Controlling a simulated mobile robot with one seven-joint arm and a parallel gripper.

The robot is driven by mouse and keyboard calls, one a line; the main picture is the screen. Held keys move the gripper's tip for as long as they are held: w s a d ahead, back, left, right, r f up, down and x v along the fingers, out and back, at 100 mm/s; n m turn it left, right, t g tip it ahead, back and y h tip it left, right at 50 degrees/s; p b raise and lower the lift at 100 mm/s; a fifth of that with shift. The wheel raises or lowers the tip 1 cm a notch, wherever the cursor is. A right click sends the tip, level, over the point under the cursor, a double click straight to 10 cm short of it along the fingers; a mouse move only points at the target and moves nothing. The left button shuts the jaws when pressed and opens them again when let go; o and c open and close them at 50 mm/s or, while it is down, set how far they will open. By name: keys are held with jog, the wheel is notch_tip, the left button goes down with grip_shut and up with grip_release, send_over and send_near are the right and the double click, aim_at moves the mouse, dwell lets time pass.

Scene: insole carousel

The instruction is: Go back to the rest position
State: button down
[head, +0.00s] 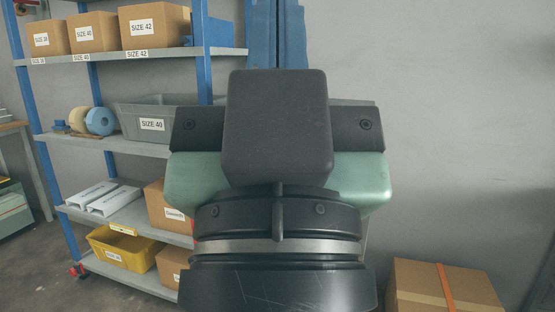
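My own arm fills the middle of the head view, with dark grey and pale green links and a metal ring low down. My gripper cannot be made out in this view. Whatever lies directly behind the arm is hidden. No carousel or insole shows.
A blue-posted shelf rack (165,149) stands at left with cardboard boxes (154,25), a grey bin (150,122) and a yellow bin (122,250). A blue upright piece (292,35) rises behind my arm. A strapped carton (440,285) sits at lower right. The right wall is bare.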

notch_tip(320, 180, up, 26)
jog(key=p, duration=2.3)
jog(key=shift+f, duration=0.1)
